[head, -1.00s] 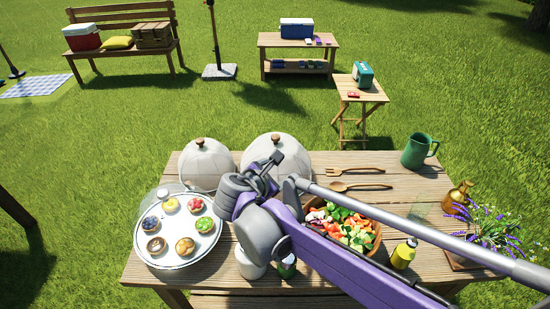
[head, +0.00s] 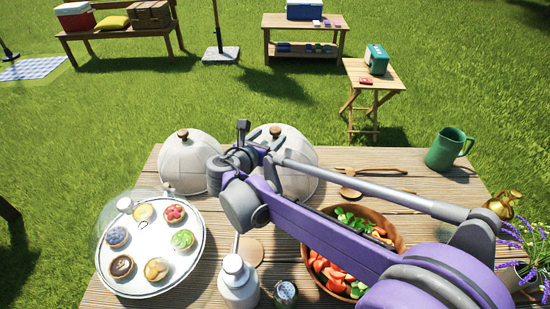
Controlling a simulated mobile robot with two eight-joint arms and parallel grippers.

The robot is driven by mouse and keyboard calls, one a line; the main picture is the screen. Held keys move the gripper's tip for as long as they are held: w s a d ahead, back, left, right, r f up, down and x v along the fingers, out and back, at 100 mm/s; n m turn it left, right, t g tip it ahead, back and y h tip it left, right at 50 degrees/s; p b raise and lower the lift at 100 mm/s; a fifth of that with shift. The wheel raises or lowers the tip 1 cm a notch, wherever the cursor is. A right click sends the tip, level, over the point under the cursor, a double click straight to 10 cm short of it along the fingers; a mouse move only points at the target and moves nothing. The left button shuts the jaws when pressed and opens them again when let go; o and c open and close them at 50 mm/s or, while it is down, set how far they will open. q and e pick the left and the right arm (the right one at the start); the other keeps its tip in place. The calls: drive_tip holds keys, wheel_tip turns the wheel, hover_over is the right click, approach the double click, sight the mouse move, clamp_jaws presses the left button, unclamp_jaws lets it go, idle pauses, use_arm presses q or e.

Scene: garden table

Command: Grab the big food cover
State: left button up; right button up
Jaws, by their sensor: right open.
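The big food cover (head: 298,155) is a pale dome with a brown knob (head: 275,131), at the back middle of the wooden table. A smaller pale food cover (head: 186,165) with a brown knob stands to its left. My right gripper (head: 259,139) is open and appears just in front of the big cover's left side, by its knob. Whether it touches the cover I cannot tell. My purple right arm hides the cover's lower front. My left gripper is not in view.
A tray of small tarts (head: 152,283) is at the left front. A white bottle (head: 238,283), a small jar (head: 285,293) and a salad bowl (head: 398,240) stand in front. Wooden utensils (head: 370,170) and a green jug (head: 447,150) are to the right.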

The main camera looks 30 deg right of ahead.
sight(279, 128)
drive_tip(key=x, duration=0.8)
drive_tip(key=shift+r, duration=0.1)
clamp_jaws()
idle(1.3)
